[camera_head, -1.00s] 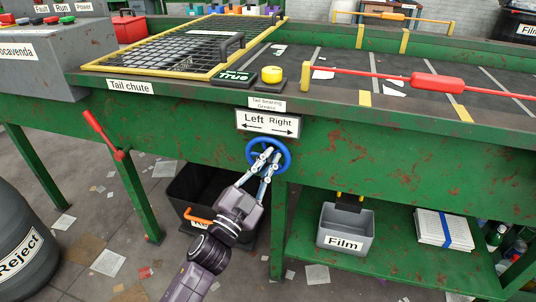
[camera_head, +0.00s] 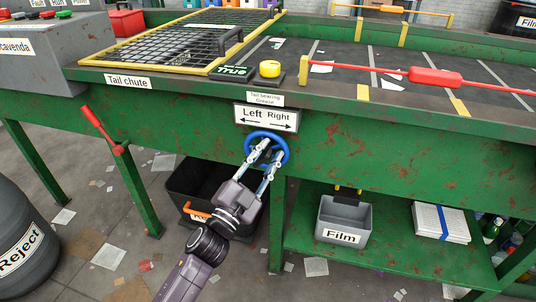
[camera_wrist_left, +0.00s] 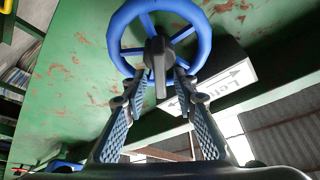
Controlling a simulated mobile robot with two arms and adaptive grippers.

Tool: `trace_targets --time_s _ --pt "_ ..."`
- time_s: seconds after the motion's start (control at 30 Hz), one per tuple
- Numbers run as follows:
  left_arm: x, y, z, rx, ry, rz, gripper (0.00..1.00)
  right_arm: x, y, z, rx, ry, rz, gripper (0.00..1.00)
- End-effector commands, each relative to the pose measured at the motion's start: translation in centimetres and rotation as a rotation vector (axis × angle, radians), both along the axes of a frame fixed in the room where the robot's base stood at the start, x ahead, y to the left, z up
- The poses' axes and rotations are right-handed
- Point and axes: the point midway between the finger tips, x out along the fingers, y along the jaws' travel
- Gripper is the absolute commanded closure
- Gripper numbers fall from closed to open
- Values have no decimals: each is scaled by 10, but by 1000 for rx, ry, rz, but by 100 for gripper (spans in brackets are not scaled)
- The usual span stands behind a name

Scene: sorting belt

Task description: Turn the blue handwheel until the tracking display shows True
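The blue handwheel (camera_head: 285,146) is on the green side of the belt frame, under a Left/Right arrow sign (camera_head: 266,118). The tracking display (camera_head: 233,71) on the frame's top edge reads True in green. My left gripper (camera_head: 269,152) is at the wheel's lower part, its fingers pointing up at it. In the left wrist view, the wheel (camera_wrist_left: 118,28) is straight ahead, with a dark hub and stub (camera_wrist_left: 160,72) in its middle. The two fingers stand apart on either side of the stub, with gaps showing. My right gripper is in neither view.
A yellow button (camera_head: 270,68) sits beside the display. A red lever (camera_head: 96,122) juts from the frame at left. A dark bin (camera_head: 190,180) stands on the floor behind my left arm. A grey Film bin (camera_head: 343,220) is on the lower shelf. A Reject barrel (camera_head: 22,245) stands at left.

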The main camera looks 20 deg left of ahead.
Motion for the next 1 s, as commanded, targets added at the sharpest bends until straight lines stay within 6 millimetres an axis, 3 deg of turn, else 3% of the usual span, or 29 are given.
trace_targets --time_s 0.33,0.7,1.0 --pt "-12 3 -4 -2 1 0 74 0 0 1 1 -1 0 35" --pt "-77 21 -26 -1 4 1 74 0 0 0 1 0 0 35" --pt "-108 29 -34 0 1 1 74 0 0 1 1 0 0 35"
